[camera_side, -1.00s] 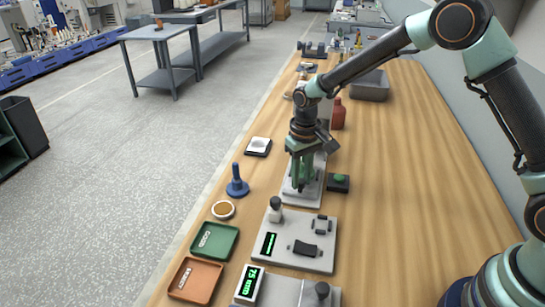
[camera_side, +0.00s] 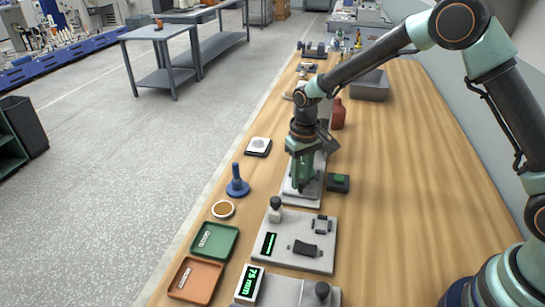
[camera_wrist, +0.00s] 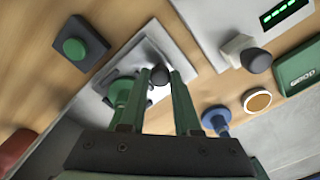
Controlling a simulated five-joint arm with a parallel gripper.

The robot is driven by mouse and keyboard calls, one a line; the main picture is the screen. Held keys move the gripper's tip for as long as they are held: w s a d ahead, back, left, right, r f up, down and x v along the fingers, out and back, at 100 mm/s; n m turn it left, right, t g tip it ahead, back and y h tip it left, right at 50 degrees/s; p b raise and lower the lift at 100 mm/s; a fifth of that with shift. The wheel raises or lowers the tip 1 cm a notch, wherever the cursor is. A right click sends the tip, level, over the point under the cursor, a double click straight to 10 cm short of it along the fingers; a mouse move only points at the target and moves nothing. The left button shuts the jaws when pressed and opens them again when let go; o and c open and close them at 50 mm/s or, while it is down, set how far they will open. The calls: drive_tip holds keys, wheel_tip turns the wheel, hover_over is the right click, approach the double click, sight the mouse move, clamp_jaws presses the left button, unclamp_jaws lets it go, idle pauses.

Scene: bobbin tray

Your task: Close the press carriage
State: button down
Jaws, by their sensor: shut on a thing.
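The press is a light grey base plate (camera_side: 290,193) on the bench, under my gripper. My gripper (camera_side: 303,186) points down at it with green fingers. In the wrist view my gripper (camera_wrist: 158,76) has its fingers on both sides of a small dark round knob (camera_wrist: 159,75), shut on it. The knob appears to belong to the press carriage. A green rounded part (camera_wrist: 121,91) shows behind the left finger. The press plate (camera_wrist: 185,45) shows beyond the fingertips. The fingers and arm hide much of the carriage, so its exact position along the base cannot be told.
A dark box with a green button (camera_side: 339,182) stands just right of the press. A gauge plate (camera_side: 315,262) lies nearer. A blue stamp-like tool (camera_side: 237,185), an amber disc (camera_side: 223,209) and green (camera_side: 232,243) and orange (camera_side: 207,287) trays stand left. The bench's right side is clear.

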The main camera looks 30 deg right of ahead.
drive_tip(key=w+d, duration=0.5)
drive_tip(key=shift+w+d+r, duration=0.1)
drive_tip(key=shift+w+d, duration=0.1)
drive_tip(key=shift+w, duration=0.05)
drive_tip(key=c, duration=0.6)
unclamp_jaws()
wheel_tip(320, 180, up, 12)
